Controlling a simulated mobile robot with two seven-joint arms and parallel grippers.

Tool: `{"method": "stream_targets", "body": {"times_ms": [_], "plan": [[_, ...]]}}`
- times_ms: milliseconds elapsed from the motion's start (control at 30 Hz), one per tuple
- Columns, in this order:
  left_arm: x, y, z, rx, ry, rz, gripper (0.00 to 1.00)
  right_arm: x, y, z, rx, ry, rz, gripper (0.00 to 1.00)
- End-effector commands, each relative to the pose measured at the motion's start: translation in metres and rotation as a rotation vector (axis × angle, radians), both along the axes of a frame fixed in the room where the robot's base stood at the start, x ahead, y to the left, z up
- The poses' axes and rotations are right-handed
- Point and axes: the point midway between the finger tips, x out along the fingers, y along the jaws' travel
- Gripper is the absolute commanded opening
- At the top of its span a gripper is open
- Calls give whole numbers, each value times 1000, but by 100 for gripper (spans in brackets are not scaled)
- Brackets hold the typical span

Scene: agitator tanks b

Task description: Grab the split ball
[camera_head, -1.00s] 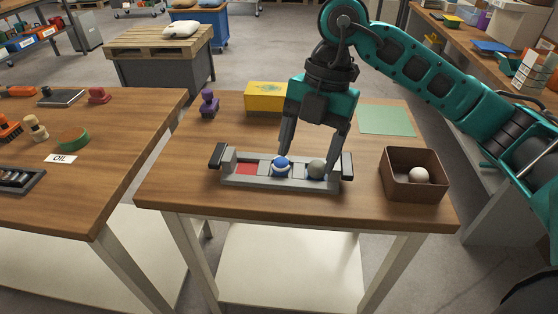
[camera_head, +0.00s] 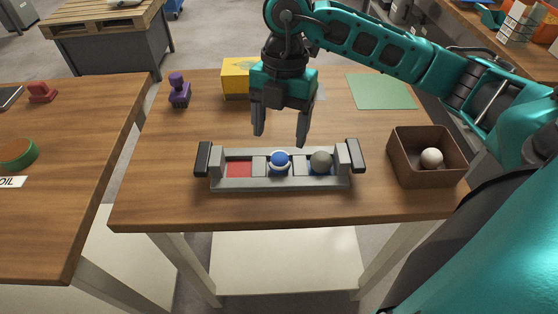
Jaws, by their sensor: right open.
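The fingers are empty and do not appear to touch the ball. My left gripper is not in view.
The tray's left compartment is empty, with a red floor (camera_head: 239,169). A brown box (camera_head: 401,172) at the right holds a white ball (camera_head: 432,157). The table front is clear.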

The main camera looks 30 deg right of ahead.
Motion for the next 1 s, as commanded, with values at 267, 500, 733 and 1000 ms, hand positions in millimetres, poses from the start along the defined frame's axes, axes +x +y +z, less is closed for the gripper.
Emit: {"method": "stream_targets", "body": {"times_ms": [267,500,733,1000], "plan": [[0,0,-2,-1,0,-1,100,-6,2,-27,-1,3,0,72],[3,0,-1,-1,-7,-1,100,-9,5,-56,0,0,0,72],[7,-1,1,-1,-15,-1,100,-9,6,-58,0,-2,1,72],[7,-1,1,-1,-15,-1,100,-9,6,-58,0,-1,0,50]]}}
